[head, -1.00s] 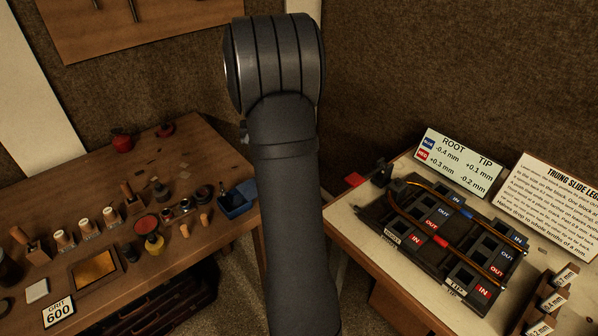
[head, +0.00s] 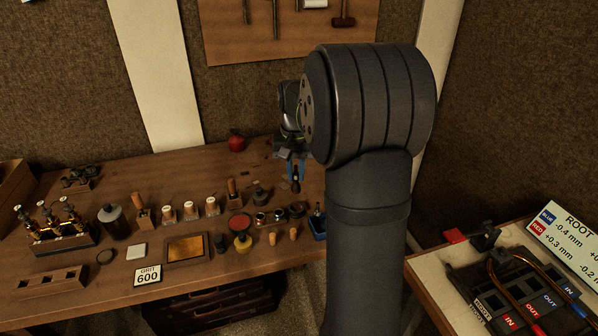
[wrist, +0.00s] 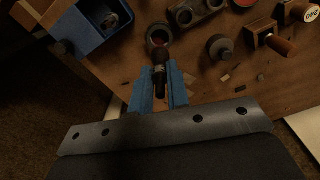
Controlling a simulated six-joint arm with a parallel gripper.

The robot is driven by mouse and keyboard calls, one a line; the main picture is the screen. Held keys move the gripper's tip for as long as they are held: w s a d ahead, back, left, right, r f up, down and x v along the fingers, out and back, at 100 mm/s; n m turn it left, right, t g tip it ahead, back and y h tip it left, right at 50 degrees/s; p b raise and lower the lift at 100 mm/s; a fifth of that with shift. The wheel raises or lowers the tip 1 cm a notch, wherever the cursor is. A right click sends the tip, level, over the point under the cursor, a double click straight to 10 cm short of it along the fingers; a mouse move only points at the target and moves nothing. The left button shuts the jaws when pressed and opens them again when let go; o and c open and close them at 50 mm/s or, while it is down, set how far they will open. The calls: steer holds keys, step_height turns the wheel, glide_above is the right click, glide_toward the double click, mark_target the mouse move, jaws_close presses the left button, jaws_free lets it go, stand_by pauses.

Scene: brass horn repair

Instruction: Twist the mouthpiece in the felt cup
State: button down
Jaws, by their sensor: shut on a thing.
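My gripper (wrist: 160,88) has its blue fingers shut on a slim dark piece, which I take for the mouthpiece (wrist: 160,62). Its far end overlaps the near rim of a round dark cup with a reddish inside, likely the felt cup (wrist: 159,35), in the wrist view. In the head view my gripper (head: 295,172) points down at the back right of the bench, the dark piece (head: 296,185) hanging below it. The cup (head: 297,209) lies just nearer the camera, with a small gap in the picture. The cup's inside is partly hidden.
A blue box (wrist: 100,22) stands close beside the cup. A block with round holes (wrist: 195,10), a dark round pot (wrist: 220,47) and wooden-handled tools (wrist: 275,42) are on the other side. The bench edge is near the blue box. A red pot (head: 237,143) stands behind.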

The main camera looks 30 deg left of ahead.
mark_target(296, 193)
steer(key=shift+f, duration=3.55)
steer(key=shift+f, duration=0.15)
steer(key=shift+m, duration=2.1)
steer(key=m, duration=0.4)
